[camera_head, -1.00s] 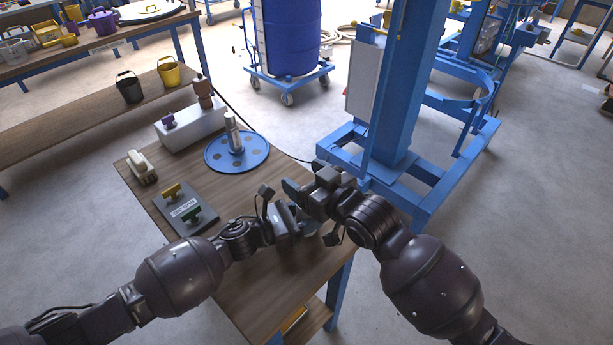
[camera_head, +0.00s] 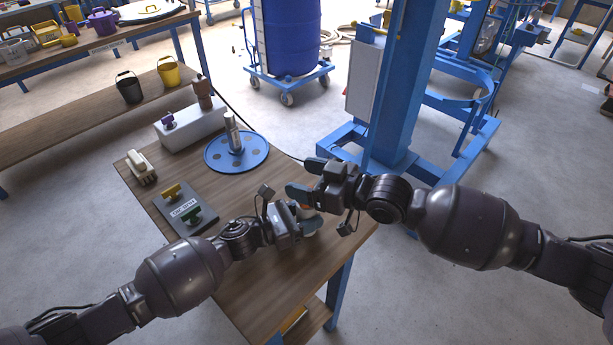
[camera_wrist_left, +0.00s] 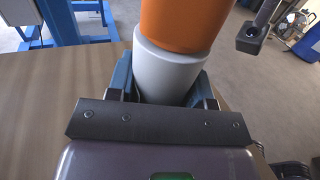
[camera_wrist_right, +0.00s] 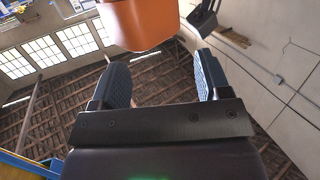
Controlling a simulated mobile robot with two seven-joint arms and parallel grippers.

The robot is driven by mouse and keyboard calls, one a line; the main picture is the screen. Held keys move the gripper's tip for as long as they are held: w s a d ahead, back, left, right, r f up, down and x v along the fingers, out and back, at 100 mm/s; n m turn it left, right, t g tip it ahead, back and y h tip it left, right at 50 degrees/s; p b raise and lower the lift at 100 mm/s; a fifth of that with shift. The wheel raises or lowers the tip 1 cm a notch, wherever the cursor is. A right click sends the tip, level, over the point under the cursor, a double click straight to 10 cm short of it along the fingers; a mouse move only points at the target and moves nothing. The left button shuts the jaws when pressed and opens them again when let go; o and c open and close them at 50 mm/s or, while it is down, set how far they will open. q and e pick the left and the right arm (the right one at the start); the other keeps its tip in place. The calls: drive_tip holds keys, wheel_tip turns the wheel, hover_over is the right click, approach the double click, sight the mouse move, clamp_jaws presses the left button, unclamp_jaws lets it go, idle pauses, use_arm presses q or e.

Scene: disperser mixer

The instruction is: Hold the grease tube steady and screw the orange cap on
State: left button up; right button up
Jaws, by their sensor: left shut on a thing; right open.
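The grease tube (camera_wrist_left: 168,75) is a grey-white cylinder in the left wrist view. My left gripper (camera_head: 298,222) is shut around it, near the front right edge of the table. The orange cap (camera_wrist_left: 183,22) sits directly on the tube's upper end; whether its thread has engaged cannot be told. In the head view the tube and cap are mostly hidden by my grippers. My right gripper (camera_head: 305,177) is open just above and behind the cap. In the right wrist view the cap (camera_wrist_right: 141,22) is ahead of the spread fingers (camera_wrist_right: 160,82), not touched by them.
The wooden table (camera_head: 265,285) holds a blue round plate (camera_head: 222,163) with a metal bottle, a plate with yellow and green handles (camera_head: 186,208), a brush (camera_head: 141,167) and a white box (camera_head: 190,128). A blue machine frame (camera_head: 400,90) stands behind the right gripper.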

drive_tip(key=shift+a+n+g, duration=0.1)
drive_tip(key=shift+n+g, duration=0.3)
drive_tip(key=shift+w+d+y, duration=0.1)
drive_tip(key=shift+d+y, duration=0.1)
drive_tip(key=shift+y, duration=0.1)
drive_tip(key=shift+a+n+g, duration=0.2)
drive_tip(key=shift+n+g, duration=0.2)
drive_tip(key=shift+g, duration=0.2)
drive_tip(key=shift+n+g+y, duration=0.4)
drive_tip(key=shift+n+g, duration=0.3)
drive_tip(key=shift+g, duration=0.3)
drive_tip(key=shift+d+n+g, duration=0.1)
drive_tip(key=shift+n+g, duration=0.3)
drive_tip(key=shift+g, duration=0.1)
drive_tip(key=shift+n+g, duration=0.3)
drive_tip(key=shift+g, duration=0.2)
